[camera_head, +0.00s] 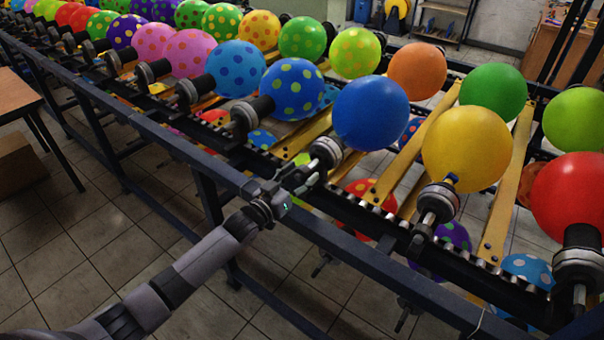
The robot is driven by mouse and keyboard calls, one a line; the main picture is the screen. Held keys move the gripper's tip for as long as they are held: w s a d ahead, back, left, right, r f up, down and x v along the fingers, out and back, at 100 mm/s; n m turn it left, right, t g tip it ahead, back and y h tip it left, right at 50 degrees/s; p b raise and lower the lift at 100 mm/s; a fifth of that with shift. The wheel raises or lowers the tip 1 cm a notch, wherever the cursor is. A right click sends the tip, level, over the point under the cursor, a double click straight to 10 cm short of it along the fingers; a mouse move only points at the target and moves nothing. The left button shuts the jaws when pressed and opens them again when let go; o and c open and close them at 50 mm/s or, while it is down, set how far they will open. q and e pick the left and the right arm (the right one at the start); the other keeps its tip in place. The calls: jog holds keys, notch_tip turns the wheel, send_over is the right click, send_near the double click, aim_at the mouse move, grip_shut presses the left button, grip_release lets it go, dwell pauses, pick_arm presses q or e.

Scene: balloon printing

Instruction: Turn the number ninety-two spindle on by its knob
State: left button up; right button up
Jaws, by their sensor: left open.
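Several spindles stand along the dark rail, each with a balloon. No number ninety-two can be read on any of them. My left gripper (308,183) reaches in from the lower left, its fingers open. Its fingertips are just below the spindle (325,152) that carries the plain blue balloon (370,113). Whether they touch that spindle or its knob I cannot tell; the knob is small and partly hidden by the fingers. To the right is the spindle (437,204) with the yellow balloon (467,149). My right gripper is not in view.
The machine's long front rail (350,247) runs beneath my arm. Yellow slats (412,150) lie between the balloons. A spindle (578,265) with a red balloon (568,197) stands at right. A wooden table (18,92) stands at left. The tiled floor is clear in front.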

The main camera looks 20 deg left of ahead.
pick_arm(q)
jog(key=shift+w+d, duration=0.2)
jog(key=shift+w, duration=0.2)
jog(key=c, duration=1.1)
jog(key=shift+c, duration=0.2)
